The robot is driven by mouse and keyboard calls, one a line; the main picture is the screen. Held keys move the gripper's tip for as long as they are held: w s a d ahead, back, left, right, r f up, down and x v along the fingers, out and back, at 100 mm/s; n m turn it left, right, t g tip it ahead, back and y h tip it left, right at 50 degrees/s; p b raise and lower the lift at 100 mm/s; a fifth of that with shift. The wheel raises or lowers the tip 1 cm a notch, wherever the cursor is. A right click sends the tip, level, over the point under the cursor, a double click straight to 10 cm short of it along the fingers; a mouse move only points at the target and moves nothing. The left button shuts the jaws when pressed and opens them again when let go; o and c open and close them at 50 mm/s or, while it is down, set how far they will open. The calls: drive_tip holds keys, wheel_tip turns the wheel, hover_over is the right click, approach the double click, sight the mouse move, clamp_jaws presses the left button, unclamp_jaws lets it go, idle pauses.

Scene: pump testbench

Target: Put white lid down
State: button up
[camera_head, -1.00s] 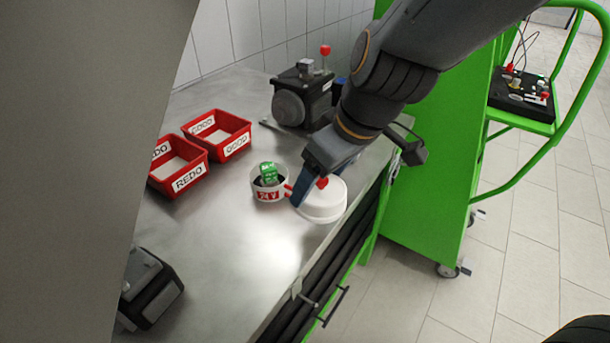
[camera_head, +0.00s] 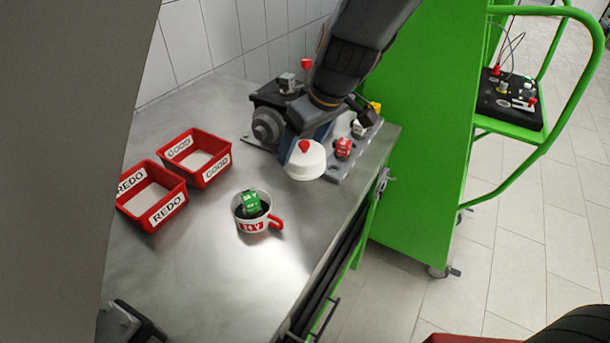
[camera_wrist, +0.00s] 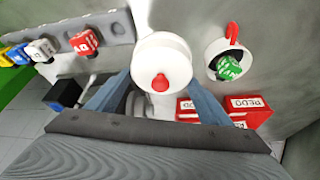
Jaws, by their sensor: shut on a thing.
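The white lid (camera_head: 306,163) with its red knob is in my gripper (camera_head: 305,140), near the back right of the steel bench. The wrist view shows the lid (camera_wrist: 160,52) between the two blue-grey fingers (camera_wrist: 157,85), with the red knob facing the camera. My gripper is shut on the lid. The lid looks raised above the bench, but its exact height is hard to tell. The white mug (camera_head: 251,220) marked 24 V, with a red handle, stands uncovered on the bench, left of and nearer than the lid. A green block (camera_head: 251,201) is inside it.
A red GOOD bin (camera_head: 196,157) and a red REDO bin (camera_head: 152,195) stand at left. A dark pump (camera_head: 270,120) is behind the lid. A grey rail with coloured blocks, one red (camera_head: 343,147), is close right.

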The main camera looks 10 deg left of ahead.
sight(303, 156)
drive_tip(key=f, duration=0.3)
drive_tip(key=a+f, duration=0.1)
drive_tip(key=shift+s+f+b, duration=0.3)
drive_tip(key=shift+f, duration=0.1)
drive_tip(key=shift+d+f+b, duration=0.1)
drive_tip(key=shift+f+b, duration=0.4)
drive_tip(key=shift+f, duration=1.2)
drive_tip(key=shift+f+b, duration=0.15)
drive_tip(key=shift+b, duration=0.15)
drive_tip(key=o, duration=0.8)
drive_tip(key=shift+o, duration=0.2)
